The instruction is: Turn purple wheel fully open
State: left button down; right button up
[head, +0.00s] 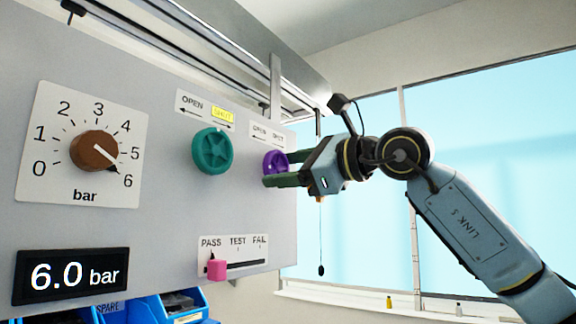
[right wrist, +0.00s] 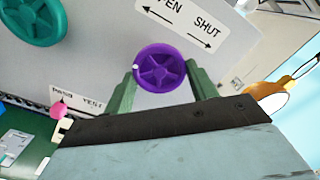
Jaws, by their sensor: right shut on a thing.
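The purple wheel (head: 272,161) is mounted at the right end of the grey panel. In the right wrist view the wheel (right wrist: 161,69) is round with spokes and a small light mark on its left rim. My right gripper (head: 277,169) is shut on it, one finger on each side of the rim. A label with OPEN and SHUT arrows (head: 267,134) is above the wheel; OPEN points left and SHUT right. Neither word on this label looks lit. My left gripper is not in view.
A green wheel (head: 212,151) is to the left, its SHUT label (head: 223,114) yellow. A brown knob (head: 95,151) points at 6, and a display (head: 71,276) reads 6.0 bar. A pink slider (head: 217,268) sits at PASS. Blue bins (head: 142,309) stand below.

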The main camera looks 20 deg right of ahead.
jog(key=n+p, duration=0.1)
jog(key=n, duration=0.3)
jog(key=shift+n, duration=0.3)
jog(key=n+p, duration=0.1)
jog(key=n, duration=0.2)
jog(key=shift+r+n, duration=0.1)
jog(key=shift+n, duration=0.3)
jog(key=n+p, duration=0.1)
jog(key=n, duration=0.3)
jog(key=shift+n+p, duration=0.45)
jog(key=shift+n, duration=1.55)
jog(key=o, duration=1)
